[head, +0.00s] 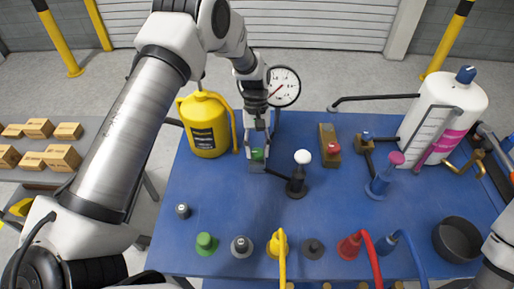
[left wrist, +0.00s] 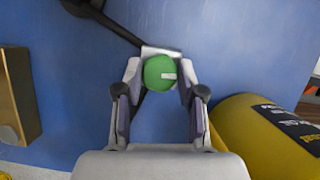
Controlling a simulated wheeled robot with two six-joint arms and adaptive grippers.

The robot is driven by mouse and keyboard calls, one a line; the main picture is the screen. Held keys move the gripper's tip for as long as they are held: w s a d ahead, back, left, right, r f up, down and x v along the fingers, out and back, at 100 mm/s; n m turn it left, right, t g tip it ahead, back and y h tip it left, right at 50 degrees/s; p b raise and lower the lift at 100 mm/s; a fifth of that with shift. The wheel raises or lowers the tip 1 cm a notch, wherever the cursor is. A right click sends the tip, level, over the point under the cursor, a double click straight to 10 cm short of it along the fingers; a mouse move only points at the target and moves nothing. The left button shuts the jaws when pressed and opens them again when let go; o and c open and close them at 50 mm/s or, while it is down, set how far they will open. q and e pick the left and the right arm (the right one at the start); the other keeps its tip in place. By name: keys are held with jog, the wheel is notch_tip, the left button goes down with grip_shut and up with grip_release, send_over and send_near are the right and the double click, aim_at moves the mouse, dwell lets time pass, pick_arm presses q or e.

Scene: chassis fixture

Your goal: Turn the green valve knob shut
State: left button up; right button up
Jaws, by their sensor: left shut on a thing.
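The green valve knob (head: 257,155) stands near the back middle of the blue table, just right of the yellow canister. My left gripper (head: 257,147) reaches down onto it from above. In the left wrist view the round green knob (left wrist: 158,73) sits between the two fingertips of my left gripper (left wrist: 160,77), which are shut on its sides. The valve body below the knob is mostly hidden. My right gripper is out of view; only a part of my right arm shows at the right edge.
A yellow canister (head: 208,128) stands close on the left of my left gripper, and a white-knobbed valve (head: 299,170) on the right. A pressure gauge (head: 284,86) stands behind. Several caps and hoses line the front of the blue table (head: 230,205); its middle is mostly clear.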

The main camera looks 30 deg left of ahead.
pick_arm(q)
jog(key=shift+f+m, duration=0.1)
jog(key=shift+m, duration=0.5)
jog(key=shift+y, duration=0.3)
jog(key=o, duration=1.1)
jog(key=shift+o, duration=0.2)
jog(key=v, duration=1.2)
jog(key=shift+w+a, duration=0.1)
